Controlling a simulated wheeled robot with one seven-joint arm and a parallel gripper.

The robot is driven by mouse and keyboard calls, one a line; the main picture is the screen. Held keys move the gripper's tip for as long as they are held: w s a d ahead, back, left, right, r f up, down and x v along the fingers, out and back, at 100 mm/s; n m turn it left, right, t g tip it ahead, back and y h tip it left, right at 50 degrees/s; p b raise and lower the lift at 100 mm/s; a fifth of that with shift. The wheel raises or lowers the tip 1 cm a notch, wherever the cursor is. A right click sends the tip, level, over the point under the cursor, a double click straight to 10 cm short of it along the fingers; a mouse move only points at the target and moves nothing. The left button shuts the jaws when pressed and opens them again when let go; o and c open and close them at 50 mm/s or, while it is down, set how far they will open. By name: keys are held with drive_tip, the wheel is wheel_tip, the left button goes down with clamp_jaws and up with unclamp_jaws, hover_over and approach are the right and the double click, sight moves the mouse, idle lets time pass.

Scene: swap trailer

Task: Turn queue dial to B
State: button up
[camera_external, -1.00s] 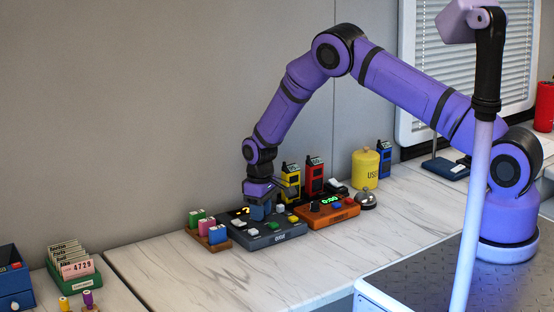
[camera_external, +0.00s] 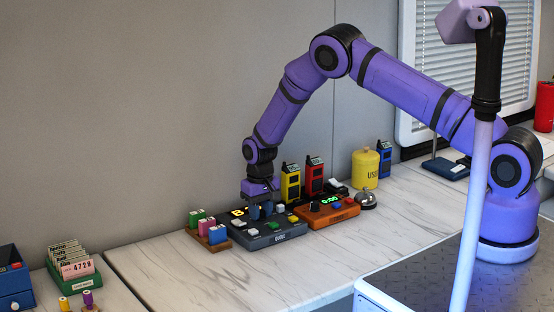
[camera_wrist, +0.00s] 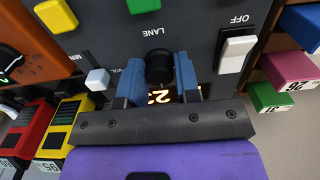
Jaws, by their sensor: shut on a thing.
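The dark grey console (camera_external: 275,238) lies on the counter, with a lit orange readout (camera_external: 237,212) at its back left that looks like B. My gripper (camera_external: 260,211) points down over the console. Its two blue fingers (camera_wrist: 160,75) are shut on the dial, one on each side. The fingers partly cover the lit readout (camera_wrist: 160,97) in the wrist view, so its characters are hard to read there.
The console also carries a white OFF switch (camera_wrist: 237,50), a small slider (camera_wrist: 97,79) and coloured buttons. An orange timer box (camera_external: 328,211) is at the right, and a block rack (camera_external: 209,233) at the left. Yellow (camera_external: 290,183) and red (camera_external: 314,177) radios stand behind. The front counter is clear.

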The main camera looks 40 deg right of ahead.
drive_tip(key=o, duration=0.9)
wheel_tip(320, 180, up, 11)
drive_tip(key=shift+f, duration=0.1)
idle(0.3)
